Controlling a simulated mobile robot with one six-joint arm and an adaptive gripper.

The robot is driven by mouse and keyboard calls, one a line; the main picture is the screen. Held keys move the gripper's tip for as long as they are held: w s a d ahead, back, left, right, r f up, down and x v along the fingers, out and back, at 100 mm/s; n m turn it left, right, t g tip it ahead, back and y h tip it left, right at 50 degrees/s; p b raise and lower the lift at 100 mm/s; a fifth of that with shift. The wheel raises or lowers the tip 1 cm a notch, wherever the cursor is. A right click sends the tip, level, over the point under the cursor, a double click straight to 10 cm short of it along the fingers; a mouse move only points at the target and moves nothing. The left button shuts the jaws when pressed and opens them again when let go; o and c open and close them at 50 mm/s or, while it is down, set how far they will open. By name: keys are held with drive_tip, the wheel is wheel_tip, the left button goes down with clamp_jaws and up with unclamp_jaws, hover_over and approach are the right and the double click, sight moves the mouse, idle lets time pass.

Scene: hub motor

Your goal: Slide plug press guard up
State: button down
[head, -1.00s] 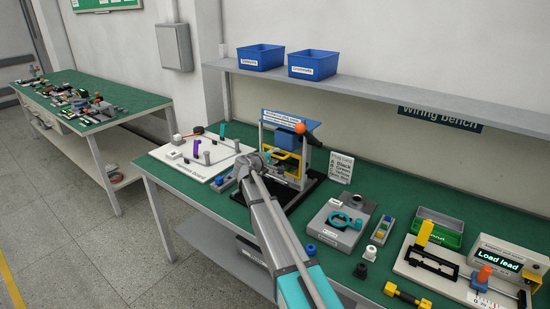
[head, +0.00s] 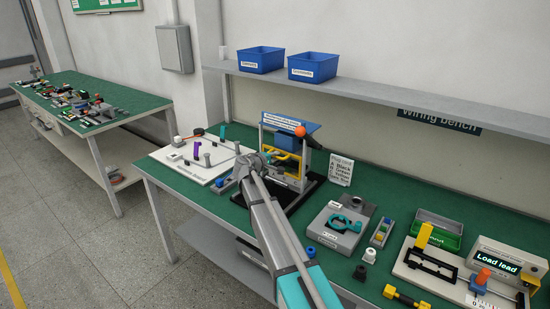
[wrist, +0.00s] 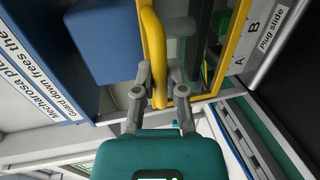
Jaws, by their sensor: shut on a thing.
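The plug press (head: 285,117) stands on the green bench, with a label on its top and an orange ball knob (head: 300,131) at its right. Its yellow guard (head: 288,163) is a frame across the front, below the blue block (head: 288,141). In the wrist view the guard's curved yellow handle (wrist: 152,38) runs between my gripper's fingers. My gripper (wrist: 160,80) is shut on that handle. In the head view my arm hides the gripper's fingertips and part of the guard. The blue block (wrist: 106,38) shows beside the handle.
A white board (head: 198,162) with pegs lies left of the press. A card (head: 339,170) stands right of it, and a grey fixture (head: 335,228) with a teal part sits further right. A shelf (head: 370,88) with blue bins runs above the bench.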

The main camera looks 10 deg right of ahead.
drive_tip(key=shift+r+p, duration=3.8)
drive_tip(key=shift+r, duration=0.3)
drive_tip(key=c, duration=0.7)
unclamp_jaws()
drive_tip(key=shift+f, duration=0.15)
